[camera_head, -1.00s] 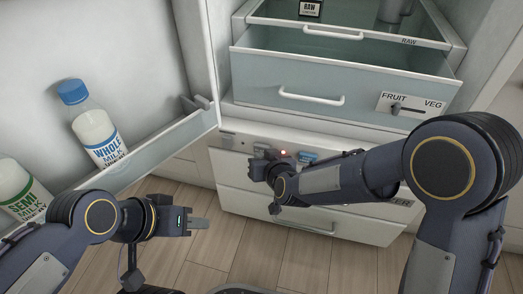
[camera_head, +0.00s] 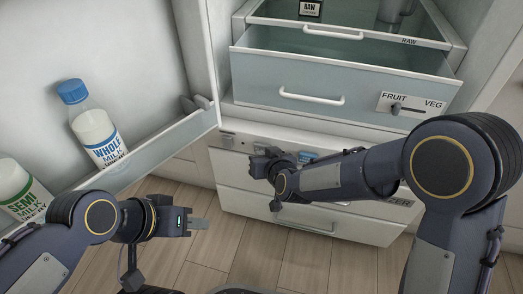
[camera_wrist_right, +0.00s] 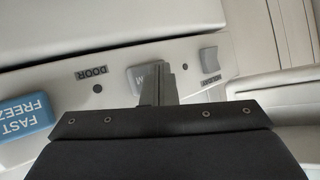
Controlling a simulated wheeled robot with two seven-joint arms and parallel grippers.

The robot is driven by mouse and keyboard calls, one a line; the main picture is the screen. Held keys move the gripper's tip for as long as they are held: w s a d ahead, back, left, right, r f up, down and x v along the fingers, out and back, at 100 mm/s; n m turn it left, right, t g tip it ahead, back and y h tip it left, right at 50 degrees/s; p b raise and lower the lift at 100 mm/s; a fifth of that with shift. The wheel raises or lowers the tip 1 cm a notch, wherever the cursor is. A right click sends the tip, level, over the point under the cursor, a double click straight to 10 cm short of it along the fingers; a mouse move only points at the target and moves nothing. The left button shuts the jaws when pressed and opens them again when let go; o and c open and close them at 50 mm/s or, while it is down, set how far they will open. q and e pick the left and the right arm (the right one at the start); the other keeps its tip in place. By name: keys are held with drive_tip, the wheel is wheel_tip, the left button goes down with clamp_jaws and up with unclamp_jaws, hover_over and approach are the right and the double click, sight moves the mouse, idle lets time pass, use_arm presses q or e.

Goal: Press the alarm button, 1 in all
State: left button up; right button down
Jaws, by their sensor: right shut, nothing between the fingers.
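The alarm button (camera_wrist_right: 142,78) is a grey key on the pale control strip in the right wrist view. In the head view my right gripper (camera_head: 257,160) is at the strip below the drawers and hides the button. My left gripper (camera_head: 198,223) hangs over the floor at the left, away from the strip; its finger opening is unclear.
On the strip, a blue FAST FREEZE button (camera_wrist_right: 24,117) lies left of the alarm button and a grey HOLIDAY switch (camera_wrist_right: 209,61) right of it. A dark lamp (camera_wrist_right: 97,89) sits by the DOOR label. The open fridge door shelf (camera_head: 150,150) holds bottles; a drawer (camera_head: 310,95) overhangs the strip.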

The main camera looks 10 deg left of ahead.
drive_tip(key=shift+s, duration=0.8)
drive_tip(key=s, duration=0.5)
drive_tip(key=shift+a, duration=0.1)
drive_tip(key=shift+r, duration=0.1)
idle(0.7)
